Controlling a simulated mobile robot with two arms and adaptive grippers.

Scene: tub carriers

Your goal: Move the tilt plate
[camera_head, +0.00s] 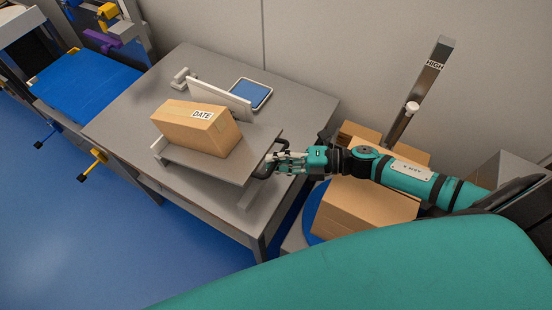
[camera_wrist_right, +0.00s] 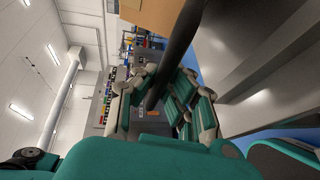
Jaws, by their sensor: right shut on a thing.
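The tilt plate (camera_head: 257,147) is a grey plate on the grey table, and it looks tilted. A cardboard box (camera_head: 195,129) with a DATE label lies on it. A pale upright panel (camera_head: 208,94) stands behind the box. A dark handle (camera_head: 265,169) sits at the plate's right edge. My right gripper (camera_head: 280,162) is shut on this handle. In the right wrist view the dark bar (camera_wrist_right: 178,45) runs between the fingers of my right gripper (camera_wrist_right: 160,88). My left gripper is not in view.
A blue-faced tablet (camera_head: 250,93) lies at the table's (camera_head: 205,62) back. Cardboard boxes (camera_head: 368,208) stand right of the table, under my right arm. A metal post (camera_head: 425,85) marked HIGH rises behind them. A blue-topped station (camera_head: 83,84) is at left; the floor in front is clear.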

